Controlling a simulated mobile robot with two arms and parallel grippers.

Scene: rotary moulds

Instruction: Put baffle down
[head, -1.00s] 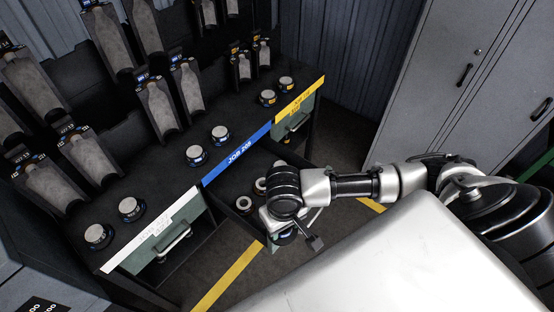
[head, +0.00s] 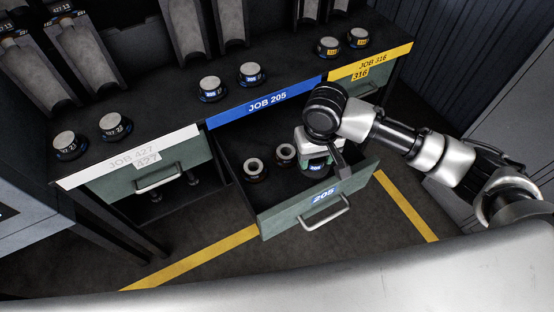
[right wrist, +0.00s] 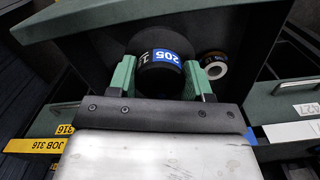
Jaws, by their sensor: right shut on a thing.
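The baffle (right wrist: 160,62) is a dark round piece with a blue 205 label, seen in the right wrist view between the green fingers of my right gripper (right wrist: 158,80). My right gripper is shut on it. In the head view the baffle (head: 316,169) shows below my right gripper (head: 318,160), inside the open green drawer (head: 275,224) labelled 205. Whether it touches the drawer floor is hard to tell. Two ring-shaped pieces, one at the left (head: 254,168) and one nearer the gripper (head: 285,153), stand in the same drawer. My left gripper is not in view.
Above the drawer, the bench carries a blue JOB 205 strip (head: 266,100) with two capped pieces behind it. A white JOB 427 strip (head: 128,158) and a yellow JOB 316 strip (head: 369,63) flank it. The drawer's front handle (head: 325,213) juts out over the floor.

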